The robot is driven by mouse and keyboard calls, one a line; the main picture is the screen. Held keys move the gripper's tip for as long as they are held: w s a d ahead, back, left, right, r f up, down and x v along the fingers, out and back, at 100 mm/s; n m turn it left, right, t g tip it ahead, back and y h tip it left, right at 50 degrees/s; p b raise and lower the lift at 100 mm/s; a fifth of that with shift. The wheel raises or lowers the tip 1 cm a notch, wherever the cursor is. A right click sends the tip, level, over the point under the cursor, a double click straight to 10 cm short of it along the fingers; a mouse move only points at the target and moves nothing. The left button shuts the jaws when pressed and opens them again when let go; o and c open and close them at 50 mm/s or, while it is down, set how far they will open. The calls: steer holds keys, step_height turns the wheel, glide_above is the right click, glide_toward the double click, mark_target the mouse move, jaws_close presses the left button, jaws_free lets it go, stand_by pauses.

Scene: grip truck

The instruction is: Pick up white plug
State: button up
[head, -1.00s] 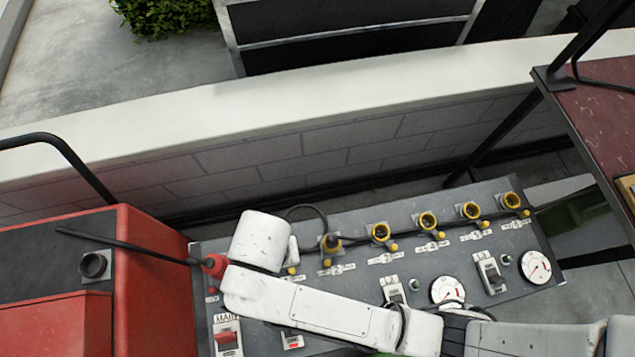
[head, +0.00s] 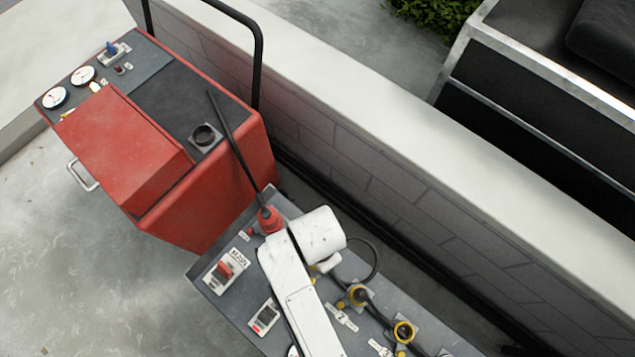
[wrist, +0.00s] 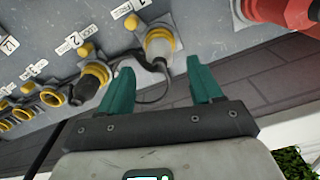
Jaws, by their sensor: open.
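In the wrist view the white plug (wrist: 160,46) sits in a yellow-rimmed socket near the label "1" on the grey panel (wrist: 203,28). A dark cable runs from its near end. My gripper (wrist: 159,66) is open, with its teal fingers apart. The plug appears in the gap between the fingertips, a little beyond them; I cannot tell the exact distance.
A black plug (wrist: 88,88) sits in the neighbouring socket, with several yellow sockets beyond. A red plug (head: 270,218) with a thick black cable stands close beside my arm's end. A red cabinet (head: 215,205) is to the left; a low wall (head: 330,160) runs behind.

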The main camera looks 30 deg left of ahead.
steer(key=shift+s+f, duration=0.1)
steer(key=shift+f, duration=2.5)
steer(key=shift+c, duration=0.5)
steer(key=c, duration=1)
steer(key=shift+o, duration=0.2)
steer(key=shift+r, duration=0.1)
